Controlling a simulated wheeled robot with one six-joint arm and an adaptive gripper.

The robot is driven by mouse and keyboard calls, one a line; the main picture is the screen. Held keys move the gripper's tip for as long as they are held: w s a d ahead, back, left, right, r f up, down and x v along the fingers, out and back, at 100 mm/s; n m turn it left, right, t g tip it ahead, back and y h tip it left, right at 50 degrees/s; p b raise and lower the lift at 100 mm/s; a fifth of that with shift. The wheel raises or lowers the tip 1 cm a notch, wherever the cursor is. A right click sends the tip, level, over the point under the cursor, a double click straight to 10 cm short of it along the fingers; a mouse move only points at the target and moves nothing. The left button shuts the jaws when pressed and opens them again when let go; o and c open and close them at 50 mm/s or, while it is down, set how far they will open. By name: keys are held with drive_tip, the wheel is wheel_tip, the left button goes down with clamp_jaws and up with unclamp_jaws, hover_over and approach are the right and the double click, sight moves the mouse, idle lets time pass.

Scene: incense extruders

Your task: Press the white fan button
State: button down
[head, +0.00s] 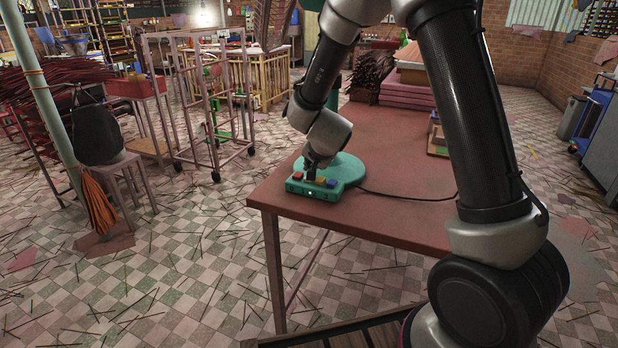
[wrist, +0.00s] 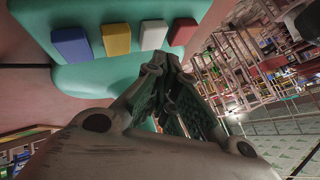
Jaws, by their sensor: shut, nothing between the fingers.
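The white button (wrist: 153,35) shows in the wrist view on the green fan base (wrist: 95,78), in a row between the yellow button (wrist: 116,38) and the red button (wrist: 182,32). The blue button (wrist: 71,46) is at the row's left end. My gripper (wrist: 166,64) is shut and empty, its fingertips just below the white and red buttons in that view. In the head view my gripper (head: 310,172) points down at the button row of the fan base (head: 347,170); the white button is mostly hidden there. I cannot tell whether the fingertips touch anything.
The fan base stands near the corner of a reddish table (head: 400,150). A black cable (head: 410,198) runs right from it across the table. Pink stacked blocks (head: 405,88) and dark incense bundles (head: 371,75) lie at the back. The table around the base is mostly clear.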

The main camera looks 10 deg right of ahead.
idle(0.3)
drive_tip(key=shift+r, duration=2.55)
